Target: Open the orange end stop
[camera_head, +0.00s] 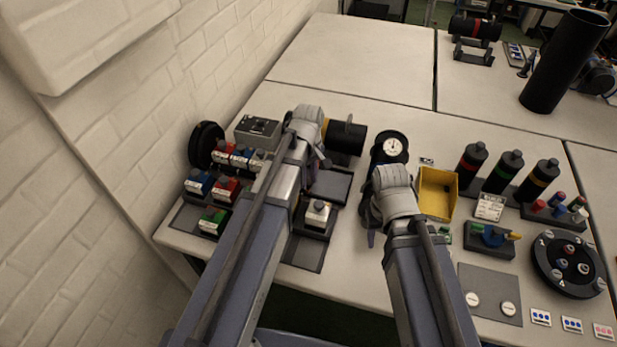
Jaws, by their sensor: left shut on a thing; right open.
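A black cylinder (347,138) lies on its side in a stand at the back left of the table. An orange-yellow part, which looks like the orange end stop (325,129), shows at its left end, partly hidden behind my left arm. My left gripper (319,153) is at this end and appears shut on the end stop. The arm hides most of its fingers and the exact contact. My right gripper (371,222) is open and empty, low over the table, left of a yellow bin.
A round gauge (391,147) stands right of the cylinder. The yellow bin (437,194) is close to my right gripper. Coloured blocks (225,190) crowd the left side by the wall. Banded bottles (503,171) and a round black fixture (568,266) stand right. The back table is mostly clear.

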